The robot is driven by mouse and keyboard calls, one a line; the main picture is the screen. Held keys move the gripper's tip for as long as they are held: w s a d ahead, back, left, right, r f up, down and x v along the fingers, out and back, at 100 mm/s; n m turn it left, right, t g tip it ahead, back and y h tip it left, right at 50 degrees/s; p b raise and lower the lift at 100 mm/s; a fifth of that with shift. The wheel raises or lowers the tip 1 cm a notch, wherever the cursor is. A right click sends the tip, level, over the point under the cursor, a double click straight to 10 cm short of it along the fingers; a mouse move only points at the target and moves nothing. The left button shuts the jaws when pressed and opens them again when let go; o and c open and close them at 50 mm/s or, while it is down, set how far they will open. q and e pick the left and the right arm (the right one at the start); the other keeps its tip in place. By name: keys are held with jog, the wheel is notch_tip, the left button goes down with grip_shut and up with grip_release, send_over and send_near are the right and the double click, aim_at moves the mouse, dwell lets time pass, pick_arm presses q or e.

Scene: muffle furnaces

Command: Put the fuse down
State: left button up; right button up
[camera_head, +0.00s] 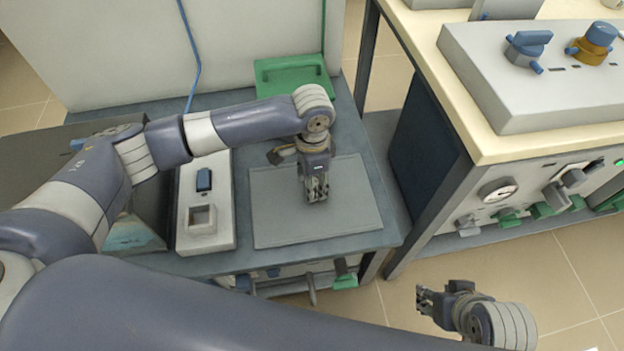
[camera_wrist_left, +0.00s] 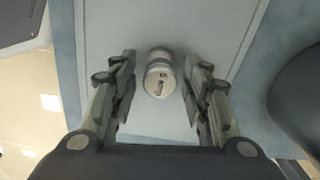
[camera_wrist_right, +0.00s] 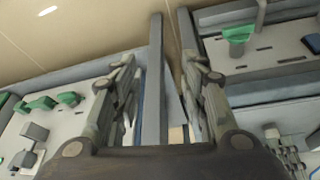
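The fuse (camera_wrist_left: 159,76) is a small pale cylinder with dark marks on its end face, seen end-on in the left wrist view. It appears to stand on the light grey mat (camera_head: 270,215). My left gripper (camera_head: 316,195) points down over the mat. Its fingers (camera_wrist_left: 158,85) are apart on either side of the fuse, with a gap showing on both sides. In the head view the gripper hides the fuse. My right gripper (camera_head: 424,301) is out to the right, over the floor; in the right wrist view its fingers (camera_wrist_right: 160,90) are apart and empty.
A white device with a square socket (camera_head: 202,218) and blue switch stands left of the mat. A green tray (camera_head: 290,77) lies behind. A cream-topped bench (camera_head: 450,110) with a grey control box (camera_head: 540,85) stands to the right, across a gap.

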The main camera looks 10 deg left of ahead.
pick_arm(q)
jog(key=shift+r, duration=0.1)
notch_tip(320, 180, up, 7)
jog(key=shift+f+p, duration=0.2)
jog(key=shift+p, duration=1)
notch_tip(320, 180, up, 6)
jog(key=shift+f+p, duration=0.25)
jog(key=shift+p, duration=0.45)
pick_arm(e)
notch_tip(320, 180, down, 4)
jog(key=shift+d+r+g, duration=0.1)
jog(key=shift+g, duration=0.4)
